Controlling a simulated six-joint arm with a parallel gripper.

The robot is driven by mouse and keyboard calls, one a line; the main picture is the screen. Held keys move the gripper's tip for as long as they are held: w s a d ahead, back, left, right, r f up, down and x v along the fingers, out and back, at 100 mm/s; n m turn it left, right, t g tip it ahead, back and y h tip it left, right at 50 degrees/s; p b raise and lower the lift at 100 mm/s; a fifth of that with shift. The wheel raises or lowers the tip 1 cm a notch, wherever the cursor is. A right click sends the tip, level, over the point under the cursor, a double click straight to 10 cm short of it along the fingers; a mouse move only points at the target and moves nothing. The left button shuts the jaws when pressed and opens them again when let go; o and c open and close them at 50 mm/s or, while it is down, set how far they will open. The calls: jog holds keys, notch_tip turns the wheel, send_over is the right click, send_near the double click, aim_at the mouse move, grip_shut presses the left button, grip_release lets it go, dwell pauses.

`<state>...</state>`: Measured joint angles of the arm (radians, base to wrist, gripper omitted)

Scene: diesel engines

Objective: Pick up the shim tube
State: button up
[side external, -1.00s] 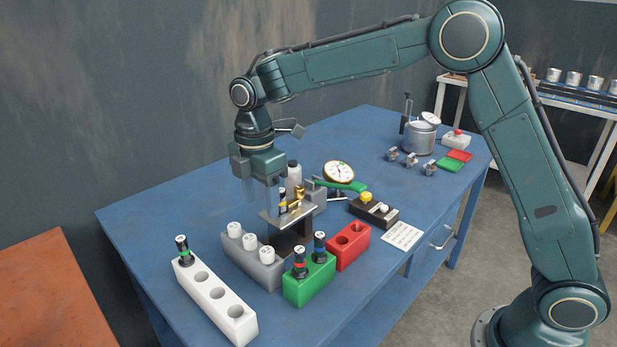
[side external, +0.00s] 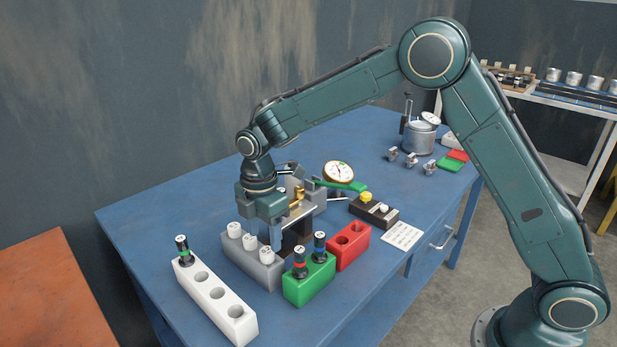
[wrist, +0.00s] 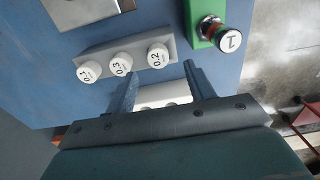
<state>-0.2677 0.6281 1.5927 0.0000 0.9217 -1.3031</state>
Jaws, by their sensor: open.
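Three white-capped shim tubes stand in a grey block (side external: 236,262): a left one (side external: 234,229), a middle one (side external: 250,241) and a right one (side external: 267,255). In the wrist view their caps read 0.1 (wrist: 88,71), 0.3 (wrist: 121,64) and 0.2 (wrist: 158,55). My gripper (side external: 259,238) is low over the grey block in the side view, its fingers pointing down. In the wrist view my gripper (wrist: 162,68) is open and empty, with its fingertips on either side of the line to the 0.2 cap. Whether they reach the cap's height I cannot tell.
A green block (side external: 310,287) with black red-banded and blue-banded tools stands close right of the grey block. A white block (side external: 215,300) with one green-banded tool is in front. A red block (side external: 350,248) and a dial gauge (side external: 339,172) stand farther back.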

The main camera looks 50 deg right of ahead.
aim_at(266, 251)
jog(key=shift+w+d+f, duration=0.1)
jog(key=shift+d+f, duration=0.05)
jog(key=shift+f, duration=2.45)
jog(key=c, duration=1.1)
jog(key=shift+o, duration=0.2)
jog(key=shift+r, duration=0.15)
notch_tip(266, 251, up, 20)
